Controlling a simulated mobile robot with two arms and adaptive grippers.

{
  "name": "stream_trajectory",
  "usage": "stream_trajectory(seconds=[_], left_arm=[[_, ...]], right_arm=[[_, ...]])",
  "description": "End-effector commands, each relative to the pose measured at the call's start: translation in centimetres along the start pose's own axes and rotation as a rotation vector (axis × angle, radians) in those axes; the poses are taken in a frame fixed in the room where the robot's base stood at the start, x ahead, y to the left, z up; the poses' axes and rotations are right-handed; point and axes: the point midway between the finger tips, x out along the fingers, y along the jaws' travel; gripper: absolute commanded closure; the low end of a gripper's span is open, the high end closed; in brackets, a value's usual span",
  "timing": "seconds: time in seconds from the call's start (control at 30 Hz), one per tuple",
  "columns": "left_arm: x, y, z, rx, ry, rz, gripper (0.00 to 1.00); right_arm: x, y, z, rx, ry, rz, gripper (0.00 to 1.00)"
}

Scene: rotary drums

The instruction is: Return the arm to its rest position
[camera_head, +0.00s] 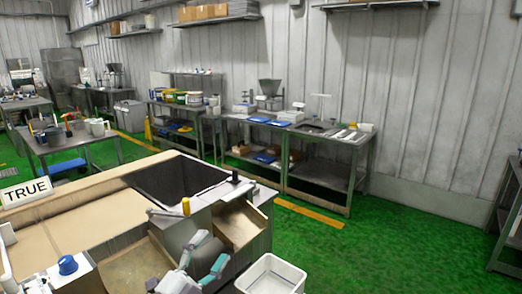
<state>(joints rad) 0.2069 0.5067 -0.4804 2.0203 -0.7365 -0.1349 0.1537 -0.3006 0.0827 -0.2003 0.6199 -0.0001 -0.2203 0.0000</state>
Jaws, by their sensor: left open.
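My left gripper (210,252), grey with teal fingers, shows at the bottom centre. Its fingers are spread apart with nothing visible between them. It is over the front of a large workstation (85,219) with a dark rectangular opening (175,178). A lever with a yellow-orange handle (186,206) lies just beyond the fingers, apart from them in the picture. My right gripper is not in view.
A white open bin (271,274) stands right of the gripper. Metal workbenches (300,135) line the back wall. The green floor (385,250) at right is clear.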

Motion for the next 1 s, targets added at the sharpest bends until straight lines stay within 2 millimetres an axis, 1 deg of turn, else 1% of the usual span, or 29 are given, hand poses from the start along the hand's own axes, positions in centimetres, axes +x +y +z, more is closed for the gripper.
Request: stream_trajectory(seconds=[0.03, 0.07, 0.1, 0.17, 0.2, 0.27, 0.3, 0.37, 0.4, 0.47, 0.5, 0.6, 0.8, 0.9, 1.0], left_arm=[[-1.8, 0.8, 1.7, -0.112, -0.137, -0.015, 0.31], [-2.9, 1.2, 2.9, -0.172, -0.223, -0.02, 0.31], [-4.6, 2.0, 4.4, -0.251, -0.337, -0.018, 0.31], [-7.7, 3.8, 6.4, -0.366, -0.512, 0.0, 0.31], [-10.1, 5.2, 7.5, -0.441, -0.629, 0.022, 0.31], [-13.9, 7.4, 8.6, -0.544, -0.797, 0.066, 0.31], [-16.4, 8.9, 8.9, -0.606, -0.899, 0.102, 0.31], [-19.9, 10.8, 8.9, -0.682, -1.03, 0.156, 0.31], [-21.9, 11.8, 8.7, -0.723, -1.103, 0.191, 0.31], [-24.6, 13.2, 8.1, -0.777, -1.196, 0.241, 0.31], [-26.2, 13.9, 7.7, -0.808, -1.252, 0.274, 0.31], [-29.8, 15.4, 6.3, -0.872, -1.366, 0.351, 0.31], [-35.5, 17.2, 3.1, -0.975, -1.546, 0.493, 0.31], [-37.8, 17.9, 1.6, -1.013, -1.617, 0.559, 0.31], [-37.7, 20.3, 3.4, -1.005, -1.619, 0.561, 0.31]], right_arm=[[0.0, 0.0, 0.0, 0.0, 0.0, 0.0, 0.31], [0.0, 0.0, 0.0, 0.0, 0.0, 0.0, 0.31], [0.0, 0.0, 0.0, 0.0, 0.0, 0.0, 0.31], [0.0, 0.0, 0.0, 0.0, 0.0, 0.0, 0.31], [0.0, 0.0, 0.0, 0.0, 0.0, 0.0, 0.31], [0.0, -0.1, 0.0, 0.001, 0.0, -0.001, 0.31], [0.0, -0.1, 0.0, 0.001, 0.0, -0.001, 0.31], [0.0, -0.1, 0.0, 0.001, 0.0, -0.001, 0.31], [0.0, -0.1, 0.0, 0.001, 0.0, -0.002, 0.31], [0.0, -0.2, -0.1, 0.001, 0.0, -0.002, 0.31], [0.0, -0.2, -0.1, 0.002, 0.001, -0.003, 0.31], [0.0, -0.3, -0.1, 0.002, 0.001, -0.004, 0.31], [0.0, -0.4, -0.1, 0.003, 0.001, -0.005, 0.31], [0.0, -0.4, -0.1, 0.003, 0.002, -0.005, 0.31], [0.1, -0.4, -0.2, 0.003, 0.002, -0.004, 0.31]])
